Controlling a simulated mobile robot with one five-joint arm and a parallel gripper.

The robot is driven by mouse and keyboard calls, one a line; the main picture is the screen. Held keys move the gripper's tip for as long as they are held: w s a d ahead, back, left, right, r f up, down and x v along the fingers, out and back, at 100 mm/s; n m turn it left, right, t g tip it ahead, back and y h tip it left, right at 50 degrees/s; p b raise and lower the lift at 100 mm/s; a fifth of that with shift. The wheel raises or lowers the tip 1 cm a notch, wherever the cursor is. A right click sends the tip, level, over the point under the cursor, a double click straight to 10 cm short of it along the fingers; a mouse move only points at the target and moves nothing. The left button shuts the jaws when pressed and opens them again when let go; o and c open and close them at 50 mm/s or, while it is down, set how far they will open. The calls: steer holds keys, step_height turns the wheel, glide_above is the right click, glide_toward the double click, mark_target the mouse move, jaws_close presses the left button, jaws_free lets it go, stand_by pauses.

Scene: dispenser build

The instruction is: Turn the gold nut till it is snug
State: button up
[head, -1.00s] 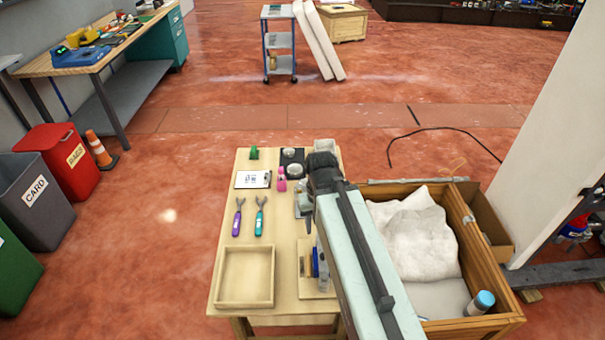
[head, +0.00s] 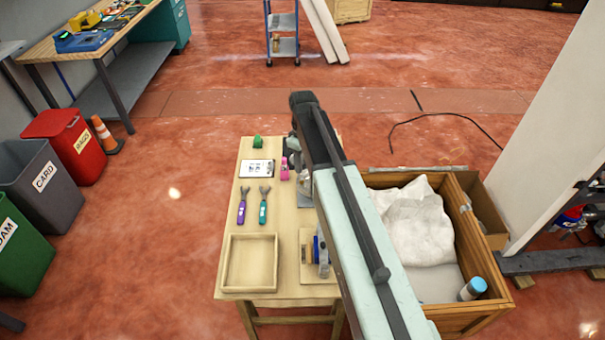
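No gold nut can be made out; my arm covers the right side of the wooden table (head: 228,270). My gripper is not clearly in view; the arm's far end reaches over the table's back right corner and hides what lies beneath. A grey metal piece and a small fixture with a blue part (head: 318,250) show just left of my arm on the table, partly hidden by it.
On the table are a purple-handled tool (head: 242,207), a teal-handled tool (head: 264,207), an empty wooden tray (head: 251,263), a white card (head: 256,169), a pink bottle (head: 284,168) and a green object (head: 257,142). A wooden crate (head: 465,240) with white cloth (head: 415,225) stands right of the table.

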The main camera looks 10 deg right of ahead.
mark_target(302, 181)
step_height(302, 181, down, 8)
steer(key=b, duration=0.8)
steer(key=shift+s, duration=0.1)
jaws_close()
